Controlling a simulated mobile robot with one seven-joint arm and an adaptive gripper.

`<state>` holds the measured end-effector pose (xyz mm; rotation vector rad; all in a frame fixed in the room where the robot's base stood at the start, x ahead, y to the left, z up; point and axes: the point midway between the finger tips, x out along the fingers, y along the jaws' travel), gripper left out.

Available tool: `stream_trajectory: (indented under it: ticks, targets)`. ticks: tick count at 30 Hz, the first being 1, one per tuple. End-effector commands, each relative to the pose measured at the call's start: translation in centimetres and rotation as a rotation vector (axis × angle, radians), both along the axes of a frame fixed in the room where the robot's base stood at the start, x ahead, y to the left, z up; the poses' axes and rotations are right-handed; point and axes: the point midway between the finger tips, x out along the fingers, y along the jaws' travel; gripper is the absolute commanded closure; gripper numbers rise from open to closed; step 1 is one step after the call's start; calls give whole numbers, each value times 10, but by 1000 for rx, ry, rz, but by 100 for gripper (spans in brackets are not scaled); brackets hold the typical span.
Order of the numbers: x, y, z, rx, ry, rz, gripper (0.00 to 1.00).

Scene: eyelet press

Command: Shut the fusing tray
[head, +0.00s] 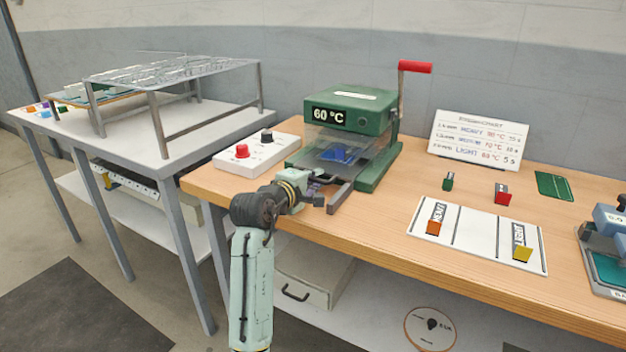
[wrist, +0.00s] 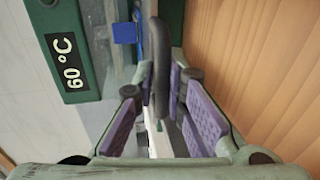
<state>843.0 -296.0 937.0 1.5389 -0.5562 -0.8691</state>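The green press (head: 361,112) stands on the wooden bench with a "60 °C" display. Its fusing tray (head: 322,163) sits low at the front, behind a clear guard, with a blue piece (head: 338,153) on it. The fingertips seem to touch the handle on both sides. My gripper hides part of the tray front.
A control box (head: 256,152) with red and black knobs stands left of the press. A red-gripped lever (head: 415,67) rises at its right. A white card (head: 478,240) with several small blocks lies to the right. A grey table with a rack (head: 170,72) stands left.

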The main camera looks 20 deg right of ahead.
Motion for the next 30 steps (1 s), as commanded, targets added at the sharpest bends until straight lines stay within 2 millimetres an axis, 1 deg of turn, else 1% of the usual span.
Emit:
stream_trajectory:
  ticks: [1, 3, 11, 14, 17, 25, 30]
  targets:
    - [0, 0, 2, -1, -2, -1, 85]
    - [-1, 0, 1, 0, -1, -2, 82]
    - [-1, 0, 1, 0, 0, -3, 82]
    - [-4, 4, 2, 0, 0, -2, 82]
    - [-12, 14, 5, -1, 0, -2, 82]
    - [-46, 58, 17, -1, -2, 0, 82]
    - [-63, 80, 23, -1, 0, -1, 82]
